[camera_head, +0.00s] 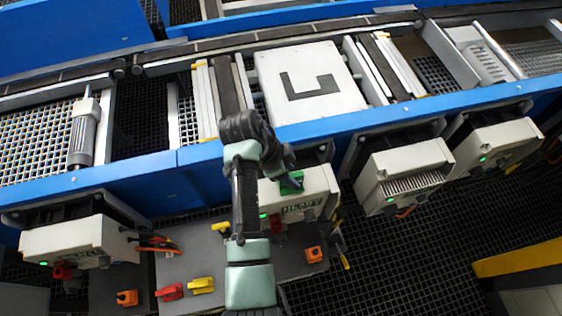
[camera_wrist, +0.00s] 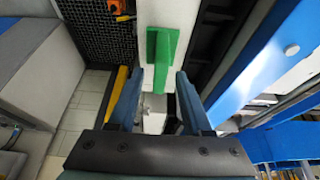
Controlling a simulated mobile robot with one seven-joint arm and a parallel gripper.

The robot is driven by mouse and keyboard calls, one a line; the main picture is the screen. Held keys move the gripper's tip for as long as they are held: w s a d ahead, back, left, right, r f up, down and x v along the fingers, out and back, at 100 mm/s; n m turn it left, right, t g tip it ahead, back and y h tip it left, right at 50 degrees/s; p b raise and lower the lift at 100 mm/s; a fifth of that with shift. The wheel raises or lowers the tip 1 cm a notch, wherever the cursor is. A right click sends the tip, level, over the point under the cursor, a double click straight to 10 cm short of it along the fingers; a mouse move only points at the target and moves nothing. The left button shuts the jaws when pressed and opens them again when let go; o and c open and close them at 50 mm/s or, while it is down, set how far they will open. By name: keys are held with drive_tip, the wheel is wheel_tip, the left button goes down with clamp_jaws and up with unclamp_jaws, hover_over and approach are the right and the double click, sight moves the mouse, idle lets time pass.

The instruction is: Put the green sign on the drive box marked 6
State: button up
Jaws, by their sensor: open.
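A small green sign (camera_head: 291,181) sits on top of a pale drive box (camera_head: 312,190) just right of my arm in the head view. My gripper (camera_head: 288,177) is at that box, with its fingertips close to the sign. In the wrist view the green sign (camera_wrist: 163,52) stands on the white box top (camera_wrist: 188,14). My open gripper (camera_wrist: 160,78) has one finger on each side of the sign's near part, with gaps showing on both sides. Dark lettering on the box front is partly covered and I cannot read its number.
Other drive boxes hang along the blue conveyor, at left (camera_head: 75,240) and right (camera_head: 405,172), with one at far right (camera_head: 497,145). A white tray (camera_head: 335,70) with a dark mark lies on the conveyor. A grey panel (camera_head: 195,262) with red, yellow and orange parts is below.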

drive_tip(key=v, duration=1.1)
drive_tip(key=shift+a, duration=0.1)
drive_tip(key=w+d+r+n+t+y, duration=0.1)
drive_tip(key=w+r+n+t, duration=0.1)
drive_tip(key=w+r+t, duration=0.5)
drive_tip(key=w+d+r+n+t+y, duration=0.1)
drive_tip(key=w+r+n+t, duration=0.2)
drive_tip(key=r, duration=0.7)
wheel_tip(320, 180, up, 16)
drive_tip(key=d+n+t, duration=0.1)
drive_tip(key=n+t, duration=0.2)
drive_tip(key=t, duration=0.3)
drive_tip(key=s+r+n+t+y, duration=0.1)
drive_tip(key=s+r+n+t, duration=0.2)
drive_tip(key=s+r+t, duration=0.2)
drive_tip(key=s+d+r+n+t, duration=0.1)
drive_tip(key=s+r+n+t, duration=0.2)
drive_tip(key=s+r, duration=0.8)
wheel_tip(320, 180, up, 7)
drive_tip(key=shift+d+t+y, duration=0.3)
drive_tip(key=shift+t+y, duration=0.1)
drive_tip(key=shift+t, duration=0.6)
